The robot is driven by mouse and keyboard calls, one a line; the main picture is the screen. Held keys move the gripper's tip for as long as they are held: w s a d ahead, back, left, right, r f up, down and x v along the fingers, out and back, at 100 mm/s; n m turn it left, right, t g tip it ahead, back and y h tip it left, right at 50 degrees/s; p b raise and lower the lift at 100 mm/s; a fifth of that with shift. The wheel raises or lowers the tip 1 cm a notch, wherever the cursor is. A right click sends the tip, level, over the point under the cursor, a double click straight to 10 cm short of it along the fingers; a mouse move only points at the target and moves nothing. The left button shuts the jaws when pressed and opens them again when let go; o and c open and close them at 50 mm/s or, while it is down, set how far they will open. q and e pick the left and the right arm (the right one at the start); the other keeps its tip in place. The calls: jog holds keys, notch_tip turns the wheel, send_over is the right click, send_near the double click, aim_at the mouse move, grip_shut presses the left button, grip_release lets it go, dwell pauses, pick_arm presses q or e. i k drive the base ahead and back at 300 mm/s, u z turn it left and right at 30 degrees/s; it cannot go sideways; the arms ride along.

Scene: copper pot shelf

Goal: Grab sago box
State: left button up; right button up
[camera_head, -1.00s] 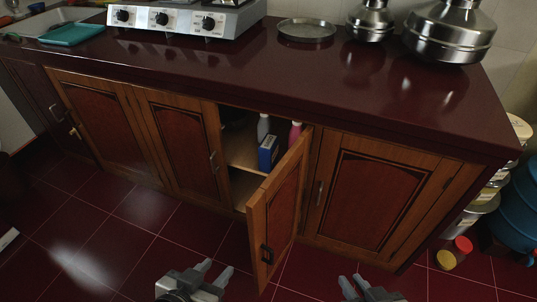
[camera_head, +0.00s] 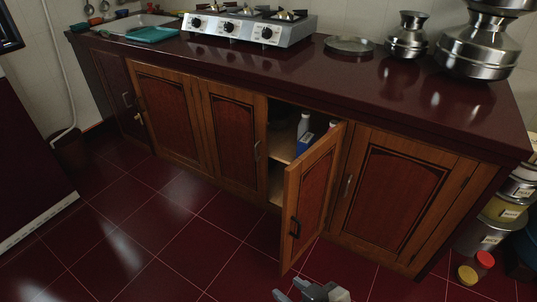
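A blue box (camera_head: 306,141), which may be the sago box, stands inside the cabinet on the shelf. Its label is too small to read, and the half-open cabinet door (camera_head: 312,190) hides much of it. A grey-white bottle (camera_head: 303,124) stands behind it. My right gripper (camera_head: 290,288) shows at the bottom edge, low in front of the open door and well away from the box. Its fingers look apart with nothing between them, though the frame cuts it off. My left gripper is out of view.
The countertop (camera_head: 340,82) overhangs the cabinets. Tins (camera_head: 480,236) and jars (camera_head: 467,274) stand at the right.

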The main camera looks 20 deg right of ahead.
aim_at(308, 139)
jog(key=u, duration=0.5)
jog(key=i, duration=2.45)
jog(key=z, duration=1.75)
jog(key=i, duration=0.9)
jog(key=z, duration=0.2)
